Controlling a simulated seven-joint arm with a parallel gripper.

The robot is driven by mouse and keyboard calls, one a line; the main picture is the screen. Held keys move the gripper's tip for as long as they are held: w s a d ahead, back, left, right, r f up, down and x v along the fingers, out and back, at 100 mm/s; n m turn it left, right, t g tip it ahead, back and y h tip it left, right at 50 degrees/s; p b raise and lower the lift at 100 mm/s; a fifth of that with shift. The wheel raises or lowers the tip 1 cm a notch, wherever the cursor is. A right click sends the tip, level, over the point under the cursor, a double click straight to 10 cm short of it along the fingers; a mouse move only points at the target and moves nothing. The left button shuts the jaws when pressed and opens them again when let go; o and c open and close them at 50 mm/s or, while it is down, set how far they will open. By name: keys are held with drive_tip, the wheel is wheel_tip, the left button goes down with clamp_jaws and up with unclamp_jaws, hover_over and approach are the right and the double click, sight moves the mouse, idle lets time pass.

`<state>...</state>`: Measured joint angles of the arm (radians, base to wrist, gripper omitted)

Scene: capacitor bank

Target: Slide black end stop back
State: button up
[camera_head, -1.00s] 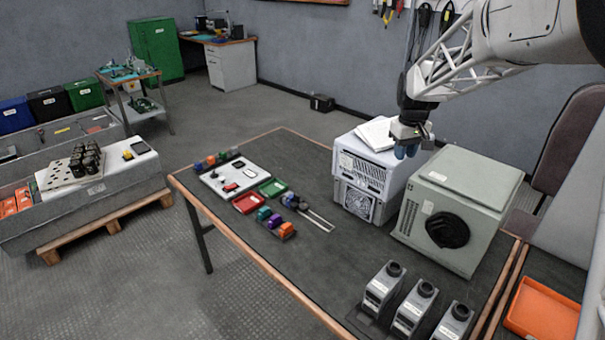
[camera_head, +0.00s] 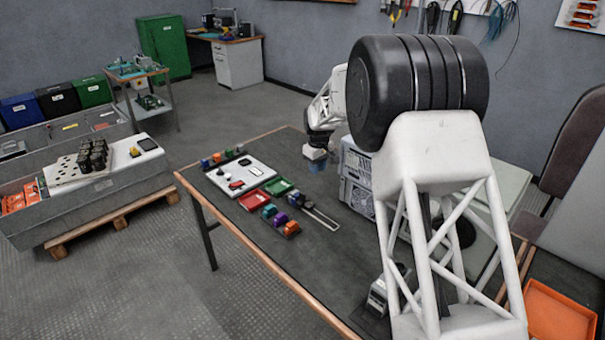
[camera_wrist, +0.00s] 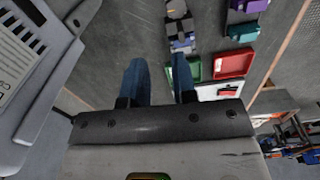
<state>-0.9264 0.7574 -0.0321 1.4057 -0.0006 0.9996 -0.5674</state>
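A pale metal rail (camera_head: 323,218) lies on the dark table mat, with a cluster of small dark and blue blocks (camera_head: 297,201) at its left end. The cluster also shows near the top of the wrist view (camera_wrist: 180,28). I cannot tell which dark piece is the black end stop. My gripper (camera_head: 316,165) hangs above the table, beyond the rail. In the wrist view its two blue fingers (camera_wrist: 160,70) are apart with nothing between them. The cluster lies ahead of the right finger, with no contact visible.
Red (camera_head: 253,201) and green (camera_head: 278,187) trays and a white board (camera_head: 240,178) lie left of the rail. Several coloured blocks (camera_head: 280,219) stand in front. A grey instrument case (camera_head: 356,180) stands right of my gripper. My arm hides much of the table's right side.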

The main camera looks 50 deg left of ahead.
hover_over(302, 193)
wheel_tip(302, 193, down, 4)
drive_tip(key=shift+d+r+n, duration=0.1)
drive_tip(key=shift+n, duration=0.3)
drive_tip(key=shift+f, duration=4.5)
clamp_jaws()
